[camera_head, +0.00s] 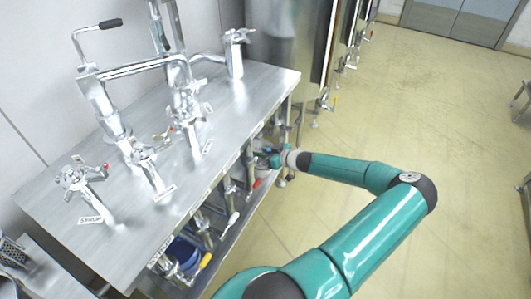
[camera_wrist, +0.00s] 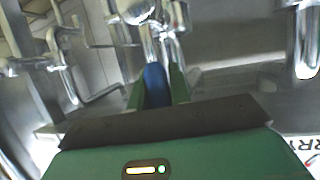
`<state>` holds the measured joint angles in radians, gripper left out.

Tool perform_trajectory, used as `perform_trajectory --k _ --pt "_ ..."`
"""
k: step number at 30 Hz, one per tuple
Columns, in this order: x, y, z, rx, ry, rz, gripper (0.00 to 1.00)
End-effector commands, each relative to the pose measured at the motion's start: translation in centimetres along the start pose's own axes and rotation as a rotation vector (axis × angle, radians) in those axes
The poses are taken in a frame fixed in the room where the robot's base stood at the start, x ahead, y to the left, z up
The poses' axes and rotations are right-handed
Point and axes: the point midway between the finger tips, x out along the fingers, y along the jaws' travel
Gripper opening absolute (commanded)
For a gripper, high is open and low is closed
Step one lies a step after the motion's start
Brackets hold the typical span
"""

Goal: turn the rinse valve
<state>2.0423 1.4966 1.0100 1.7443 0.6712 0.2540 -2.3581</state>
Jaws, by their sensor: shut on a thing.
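A blue valve handle (camera_wrist: 155,84) on a shiny metal pipe fitting stands between the two green fingers of my gripper (camera_wrist: 157,90) in the wrist view. The fingers are shut on it. In the head view my gripper (camera_head: 264,157) reaches in under the right edge of the steel bench, among the pipes. The blue handle is mostly hidden there. A red handle (camera_head: 257,183) is just below the gripper, a white handle (camera_head: 233,220) and a yellow handle (camera_head: 205,261) are nearer. No label that names the rinse valve is readable.
The steel bench (camera_head: 130,215) carries several chrome taps (camera_head: 75,177). A blue container (camera_head: 183,252) stands on the shelf below. Tall steel tanks (camera_head: 290,40) are behind. In the wrist view, pipes (camera_wrist: 305,40) are close on both sides. The floor (camera_head: 430,130) to the right is clear.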

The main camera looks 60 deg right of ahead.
Motion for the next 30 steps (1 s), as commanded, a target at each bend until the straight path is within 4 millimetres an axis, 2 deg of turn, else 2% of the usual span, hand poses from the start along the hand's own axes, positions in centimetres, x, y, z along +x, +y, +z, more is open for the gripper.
perform_trajectory --k 14,15,18,26,30 --pt "0.00 -0.32 0.01 -0.019 0.003 0.008 0.00" --pt "0.00 -0.32 0.02 -0.019 0.002 0.007 0.24" --pt "0.00 -0.32 0.02 -0.018 0.002 0.007 0.41" --pt "-0.05 -0.30 0.03 -0.017 0.002 0.007 0.41" --pt "-0.83 -0.22 0.04 -0.017 0.002 0.009 0.41"
